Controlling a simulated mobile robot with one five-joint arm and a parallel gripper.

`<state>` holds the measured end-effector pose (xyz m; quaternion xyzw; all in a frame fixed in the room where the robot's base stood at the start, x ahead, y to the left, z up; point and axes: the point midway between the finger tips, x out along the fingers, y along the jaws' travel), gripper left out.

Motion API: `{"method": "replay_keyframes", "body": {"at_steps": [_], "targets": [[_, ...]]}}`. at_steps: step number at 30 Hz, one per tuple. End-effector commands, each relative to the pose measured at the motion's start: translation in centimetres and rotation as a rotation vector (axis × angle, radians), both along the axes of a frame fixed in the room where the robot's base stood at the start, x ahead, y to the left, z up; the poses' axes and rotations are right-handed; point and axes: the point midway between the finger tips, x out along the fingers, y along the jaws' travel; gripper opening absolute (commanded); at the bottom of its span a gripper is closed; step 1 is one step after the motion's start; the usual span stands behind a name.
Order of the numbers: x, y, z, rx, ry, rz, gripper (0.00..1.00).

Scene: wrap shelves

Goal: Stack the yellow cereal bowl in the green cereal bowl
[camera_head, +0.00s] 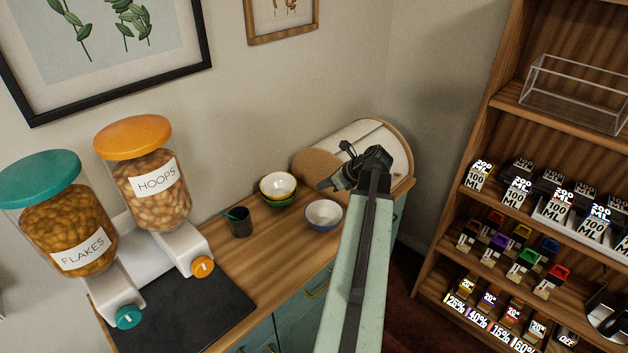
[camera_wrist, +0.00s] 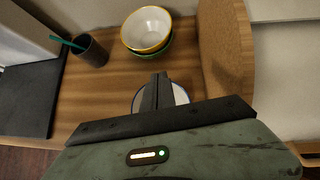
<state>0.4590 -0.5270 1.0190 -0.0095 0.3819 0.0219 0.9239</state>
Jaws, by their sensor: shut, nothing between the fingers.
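The yellow-rimmed bowl (camera_head: 278,185) sits inside the green bowl (camera_head: 275,202) on the wooden counter; only a green band shows beneath it. In the wrist view the yellow bowl (camera_wrist: 146,29) is nested in the green bowl (camera_wrist: 166,48) at the top. My gripper (camera_head: 326,185) is shut and empty, above the counter to the right of the stack and apart from it. In the wrist view my gripper (camera_wrist: 157,76) points toward the counter, over a blue-rimmed bowl.
The blue bowl (camera_head: 324,214) stands right of the stack. A dark cup (camera_head: 238,222) with a teal spoon stands left of it. A wooden bread box (camera_head: 345,158) is behind my gripper. Two cereal dispensers (camera_head: 150,185) stand at left. Shelves (camera_head: 480,210) stand at right.

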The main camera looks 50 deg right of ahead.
Motion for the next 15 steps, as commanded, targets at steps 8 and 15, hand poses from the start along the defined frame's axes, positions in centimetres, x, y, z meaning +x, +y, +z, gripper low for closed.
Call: {"method": "replay_keyframes", "body": {"at_steps": [8,15], "targets": [[-1.28,-0.03,1.24,0.001,0.000,0.001,0.00],[-1.23,-0.04,1.16,-0.006,0.000,0.007,0.22]]}}
